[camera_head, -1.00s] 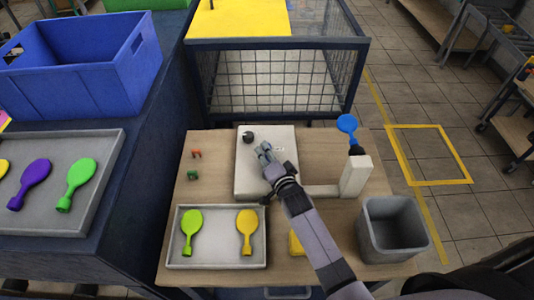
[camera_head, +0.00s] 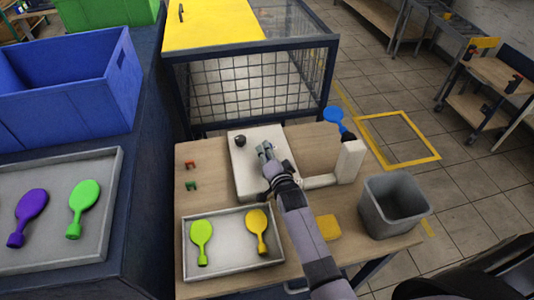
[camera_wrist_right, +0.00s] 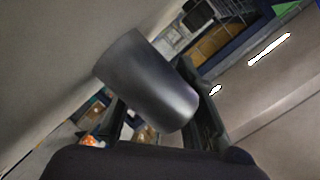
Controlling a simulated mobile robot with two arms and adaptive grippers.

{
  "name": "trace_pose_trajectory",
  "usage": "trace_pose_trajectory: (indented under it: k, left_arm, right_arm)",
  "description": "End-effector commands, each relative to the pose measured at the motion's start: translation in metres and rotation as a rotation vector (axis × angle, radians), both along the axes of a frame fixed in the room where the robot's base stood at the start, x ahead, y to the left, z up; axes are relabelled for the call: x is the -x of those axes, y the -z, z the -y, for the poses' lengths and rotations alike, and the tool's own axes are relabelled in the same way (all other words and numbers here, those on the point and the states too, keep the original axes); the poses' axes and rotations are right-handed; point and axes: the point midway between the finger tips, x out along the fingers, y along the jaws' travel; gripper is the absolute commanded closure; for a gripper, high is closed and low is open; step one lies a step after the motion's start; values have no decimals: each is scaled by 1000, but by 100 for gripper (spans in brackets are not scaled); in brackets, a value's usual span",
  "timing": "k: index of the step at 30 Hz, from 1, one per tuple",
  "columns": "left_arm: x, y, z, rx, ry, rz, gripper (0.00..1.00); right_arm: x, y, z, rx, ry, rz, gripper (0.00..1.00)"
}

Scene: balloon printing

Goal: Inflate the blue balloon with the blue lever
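The blue balloon (camera_head: 334,117) is at the top of the white post (camera_head: 349,160), which an arm joins to the pale machine box (camera_head: 251,180). It looks flat and small. A dark round knob (camera_head: 240,141) is on the box's far left part. My right gripper (camera_head: 265,149) is over the box, right of the knob, with its fingers apart. In the wrist view a dark grey metallic cylinder (camera_wrist_right: 147,80) lies between and in front of the fingers, with a gap beside one finger. No blue lever can be made out. My left gripper is out of view.
A grey tray (camera_head: 226,264) holds a green balloon (camera_head: 201,240) and a yellow balloon (camera_head: 258,229). A yellow block (camera_head: 327,227) and a grey bin (camera_head: 370,214) are at right. Small red (camera_head: 191,164) and green (camera_head: 191,185) clips lie at left. A mesh cage (camera_head: 250,85) stands behind.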

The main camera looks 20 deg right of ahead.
Motion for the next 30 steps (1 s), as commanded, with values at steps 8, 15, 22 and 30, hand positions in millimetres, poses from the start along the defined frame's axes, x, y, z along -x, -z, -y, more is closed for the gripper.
trace_pose_trajectory:
  k: [8,15,22,30]
  left_arm:
    - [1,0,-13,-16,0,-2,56]
    - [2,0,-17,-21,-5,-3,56]
    - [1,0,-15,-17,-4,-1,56]
    - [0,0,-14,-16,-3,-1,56]
  right_arm:
    - [0,0,1,2,1,-1,67]
    - [8,-1,0,2,1,-1,67]
    - [46,-8,-3,0,2,-3,67]
    - [96,-20,-7,2,1,-3,67]
